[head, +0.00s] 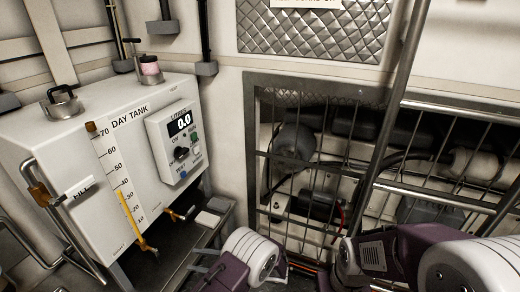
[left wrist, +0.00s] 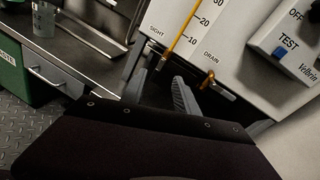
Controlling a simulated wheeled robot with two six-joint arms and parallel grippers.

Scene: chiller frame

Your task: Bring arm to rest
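My left gripper (head: 205,266) is low in the head view, in front of the day tank's lower right side, with grey fingers pointing left. In the left wrist view its two grey fingers (left wrist: 160,92) stand apart with a dark gap between them and nothing held. The tank's drain tap (left wrist: 215,86) is just beyond the fingers there. My right arm (head: 400,252) comes in at the lower right of the head view, in front of the barred frame. I cannot make out its gripper.
The white day tank (head: 80,145) stands at left with a yellow level gauge (head: 132,222) and a meter box (head: 174,142) reading 0.0. A barred frame (head: 249,150) with machinery behind fills the right.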

